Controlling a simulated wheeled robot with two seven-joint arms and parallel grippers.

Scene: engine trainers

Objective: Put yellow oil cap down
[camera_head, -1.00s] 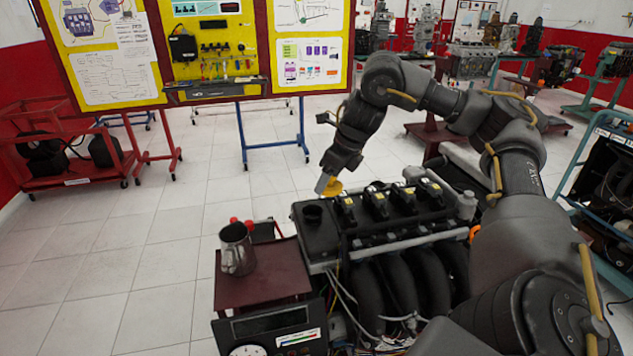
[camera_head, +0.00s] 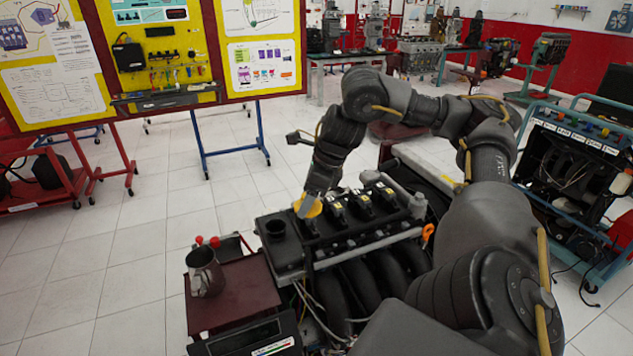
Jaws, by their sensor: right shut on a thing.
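The yellow oil cap (camera_head: 311,209) is in the fingers of my right gripper (camera_head: 306,204), which is shut on it. The cap is over or just behind the rear left edge of the engine (camera_head: 345,234); I cannot tell whether it touches the engine. The dark round oil filler opening (camera_head: 275,228) is on the engine's left corner, uncovered, a little left of and in front of the cap. My left gripper is not in view.
A metal jug (camera_head: 204,272) stands on a dark red tray (camera_head: 238,290) left of the engine. Two red knobs (camera_head: 207,241) show behind the jug. A yellow display board (camera_head: 160,60) stands at the back. A blue-framed engine stand (camera_head: 575,150) is at right.

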